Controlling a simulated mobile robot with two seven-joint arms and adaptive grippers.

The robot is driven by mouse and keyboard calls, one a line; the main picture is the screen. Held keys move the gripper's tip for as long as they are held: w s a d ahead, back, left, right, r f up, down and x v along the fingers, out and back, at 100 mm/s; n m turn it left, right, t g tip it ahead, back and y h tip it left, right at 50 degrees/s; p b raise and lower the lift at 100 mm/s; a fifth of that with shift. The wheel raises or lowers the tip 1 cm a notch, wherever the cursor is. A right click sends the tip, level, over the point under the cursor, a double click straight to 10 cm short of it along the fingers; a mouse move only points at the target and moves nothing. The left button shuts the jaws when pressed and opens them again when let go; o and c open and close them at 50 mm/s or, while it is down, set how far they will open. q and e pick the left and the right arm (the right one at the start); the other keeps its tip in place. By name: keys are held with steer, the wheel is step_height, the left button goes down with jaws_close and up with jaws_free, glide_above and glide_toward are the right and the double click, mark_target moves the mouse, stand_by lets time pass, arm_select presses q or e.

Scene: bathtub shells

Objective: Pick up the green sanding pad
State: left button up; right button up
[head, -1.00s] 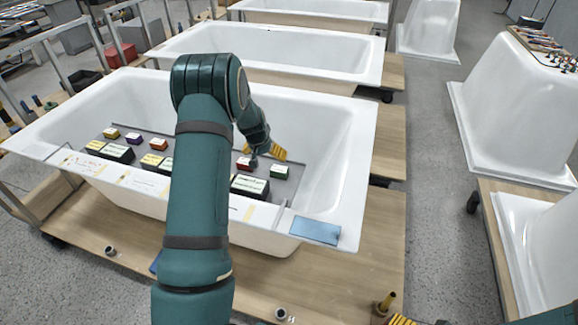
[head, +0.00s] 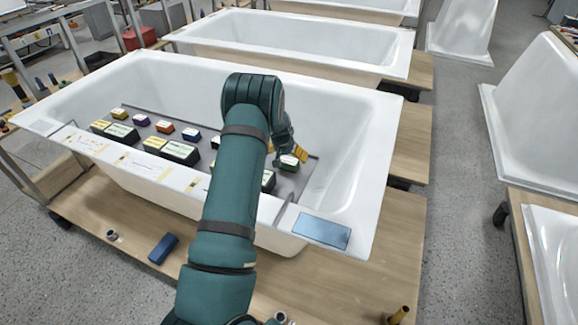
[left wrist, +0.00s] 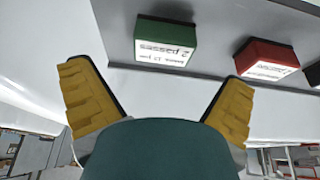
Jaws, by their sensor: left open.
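The green sanding pad (head: 288,162) has a white printed label on top. It sits at the right end of the grey tray inside the nearest bathtub. In the left wrist view the green pad (left wrist: 165,42) lies ahead of the fingers, a little above their middle. My left gripper (head: 292,152) is at the pad in the head view, with its yellow fingers partly hidden by my arm. In the left wrist view my left gripper (left wrist: 158,78) is spread open with nothing between its fingers. My right gripper is not in view.
A red pad (left wrist: 265,60) sits beside the green one. Several other coloured pads stand along the grey tray (head: 310,172). The white tub's walls (head: 345,150) surround it. A blue tablet (head: 322,231) lies on the near rim, and a blue block (head: 163,248) on the wooden platform.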

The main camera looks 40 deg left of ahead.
mark_target(289, 160)
arm_select(q)
steer(key=shift+b+x, duration=0.6)
steer(key=shift+x, duration=2.35)
steer(key=shift+s+a, duration=0.1)
steer(key=shift+a, duration=0.05)
steer(key=shift+c, duration=0.3)
steer(key=c, duration=1)
